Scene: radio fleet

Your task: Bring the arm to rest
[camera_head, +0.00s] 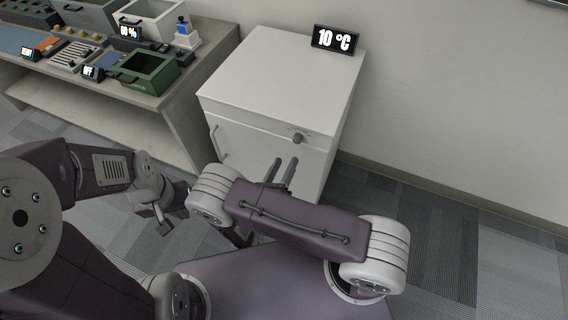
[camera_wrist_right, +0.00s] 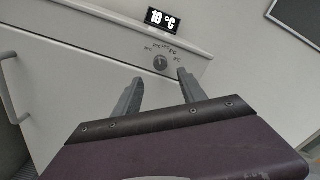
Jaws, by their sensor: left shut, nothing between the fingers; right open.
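My right gripper (camera_head: 281,172) is open and empty in front of the white cabinet, below its knob (camera_head: 298,138). In the right wrist view its two fingers (camera_wrist_right: 158,92) stand apart, with the knob (camera_wrist_right: 160,62) and its temperature marks beyond them. I see no contact with the cabinet. My left gripper (camera_head: 163,230) is shut and empty, low over the carpet at the left, pointing down. My right arm crosses the lower middle of the head view.
The white cabinet (camera_head: 270,70) has a door handle (camera_head: 216,142) at its left and a "10 °C" display (camera_head: 335,39) on top. A workbench (camera_head: 190,100) at the upper left bears a green bin (camera_head: 150,84) and other items. Carpet (camera_head: 470,260) at the right is clear.

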